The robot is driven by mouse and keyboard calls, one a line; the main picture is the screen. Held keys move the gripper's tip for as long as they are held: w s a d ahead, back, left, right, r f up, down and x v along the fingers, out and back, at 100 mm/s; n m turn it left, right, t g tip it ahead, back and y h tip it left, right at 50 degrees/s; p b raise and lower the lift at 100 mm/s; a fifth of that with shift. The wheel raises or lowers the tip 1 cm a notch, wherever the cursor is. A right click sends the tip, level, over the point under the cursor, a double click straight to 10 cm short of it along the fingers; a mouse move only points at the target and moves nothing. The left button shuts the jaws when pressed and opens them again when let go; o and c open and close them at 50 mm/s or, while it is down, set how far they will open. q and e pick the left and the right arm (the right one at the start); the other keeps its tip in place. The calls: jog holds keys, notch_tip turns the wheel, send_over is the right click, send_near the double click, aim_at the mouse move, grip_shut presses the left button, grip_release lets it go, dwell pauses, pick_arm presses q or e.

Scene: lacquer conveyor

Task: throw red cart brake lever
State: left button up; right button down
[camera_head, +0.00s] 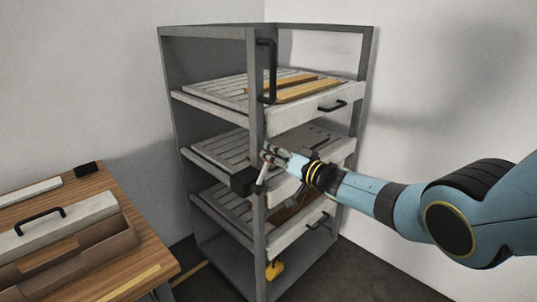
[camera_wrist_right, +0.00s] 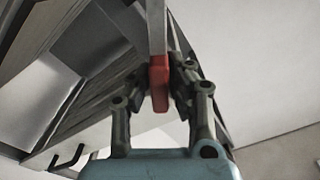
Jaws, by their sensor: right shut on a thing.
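The grey rack cart (camera_head: 258,120) stands in the room's corner with several slatted shelves. A dark block (camera_head: 243,181) sits on its front post, and a pale lever (camera_head: 261,177) rises from beside it. My right gripper (camera_head: 267,156) reaches in from the right to the lever's upper end. In the right wrist view, the gripper (camera_wrist_right: 158,85) is shut on the lever's red grip (camera_wrist_right: 159,82), with a finger on each side. A grey bar runs up from the grip. In the head view my fingers hide most of the red. My left gripper is not in view.
A wooden table (camera_head: 150,262) at the left holds a brown tray (camera_head: 80,252) and a pale box with a black handle (camera_head: 40,219). The cart's upright black handle (camera_head: 267,70) is above my gripper. A yellow object (camera_head: 274,269) sits low in the cart.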

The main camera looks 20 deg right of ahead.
jog(key=shift+d+f+m, duration=0.2)
jog(key=shift+f+m, duration=0.05)
jog(key=shift+m, duration=0.05)
jog(key=c, duration=1.3)
grip_release()
jog(key=shift+w, duration=0.1)
jog(key=v, duration=1.2)
